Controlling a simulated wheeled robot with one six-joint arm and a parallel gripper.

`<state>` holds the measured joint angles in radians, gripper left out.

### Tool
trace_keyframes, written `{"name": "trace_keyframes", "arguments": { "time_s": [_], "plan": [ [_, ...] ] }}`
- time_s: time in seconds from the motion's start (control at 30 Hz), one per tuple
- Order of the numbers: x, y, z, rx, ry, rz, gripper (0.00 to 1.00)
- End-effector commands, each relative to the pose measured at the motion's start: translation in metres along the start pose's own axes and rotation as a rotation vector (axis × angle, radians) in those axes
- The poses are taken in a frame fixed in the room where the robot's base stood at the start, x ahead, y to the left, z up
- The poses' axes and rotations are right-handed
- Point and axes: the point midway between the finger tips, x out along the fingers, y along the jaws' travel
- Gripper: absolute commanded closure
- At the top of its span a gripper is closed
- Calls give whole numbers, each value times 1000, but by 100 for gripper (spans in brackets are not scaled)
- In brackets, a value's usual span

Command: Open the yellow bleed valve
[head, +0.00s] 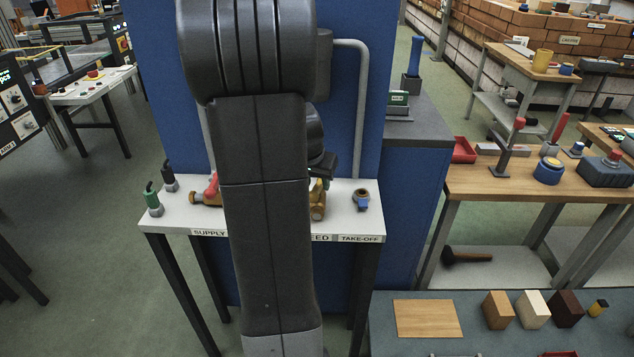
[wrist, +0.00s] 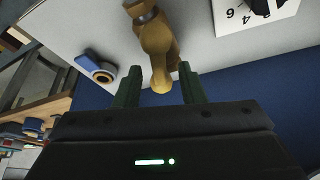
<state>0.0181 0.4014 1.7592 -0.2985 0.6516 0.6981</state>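The yellow-brown bleed valve (wrist: 160,55) hangs into the top middle of the wrist view, its rounded end towards me. My gripper (wrist: 159,75) is open, one dark green finger on each side of that end, with narrow gaps showing. In the head view the bleed valve (head: 318,205) stands on the white bench (head: 335,219) behind the "BLEED" label, partly hidden by my arm. My gripper (head: 323,166) shows only in part there, just above it. A blue-handled take-off valve (head: 361,201) is to its right, also in the wrist view (wrist: 98,70).
A red-handled supply valve (head: 211,188) sits left of my arm. Two small dark-topped fittings (head: 153,200) stand at the bench's left end. A blue panel (head: 350,130) with a grey pipe (head: 361,100) rises behind. A white dial (wrist: 240,18) shows at the wrist view's top right.

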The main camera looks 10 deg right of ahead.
Motion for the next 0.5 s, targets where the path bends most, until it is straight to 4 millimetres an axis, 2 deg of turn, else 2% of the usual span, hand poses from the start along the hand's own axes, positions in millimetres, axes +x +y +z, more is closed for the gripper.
{"name": "trace_keyframes", "arguments": {
  "time_s": [0.13,0.43,0.5],
  "plan": [
    [9,0,0,-1,-1,1,64],
    [11,0,0,-1,0,0,64],
    [11,0,0,-1,0,0,75]
  ]
}}
